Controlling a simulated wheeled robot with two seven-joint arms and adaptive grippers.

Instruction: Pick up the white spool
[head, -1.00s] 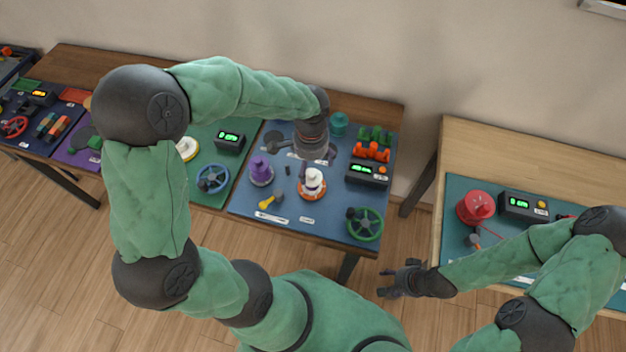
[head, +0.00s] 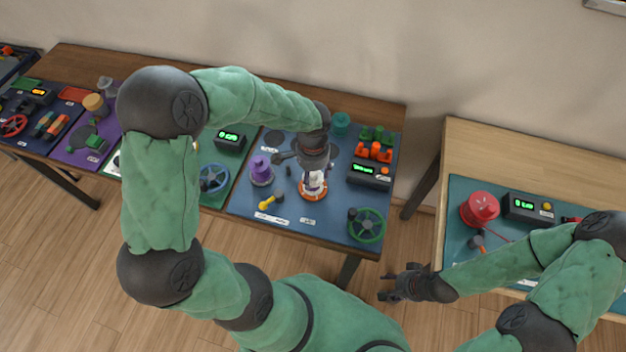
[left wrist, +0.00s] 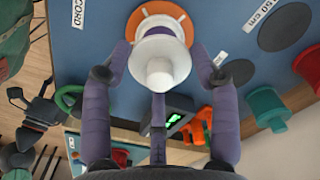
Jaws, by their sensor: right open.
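The white spool (head: 316,182) stands on an orange round base (head: 313,195) on the blue mat of the middle table. In the left wrist view the white spool (left wrist: 160,62) is seen along its axis, with the orange base (left wrist: 160,14) behind it. My left gripper (head: 312,176) is over the spool from above. In the wrist view the fingers of this left gripper (left wrist: 160,58) are spread on either side of the spool, with narrow gaps visible beside it. My right gripper (head: 392,288) is open and empty, over the floor between the tables.
A purple spool (head: 261,172) stands left of the white one, with a yellow tool (head: 271,202) in front. A dark display box (head: 369,175), orange clips (head: 375,152) and a green handwheel (head: 366,225) lie to the right. A red spool (head: 480,208) stands on the right table.

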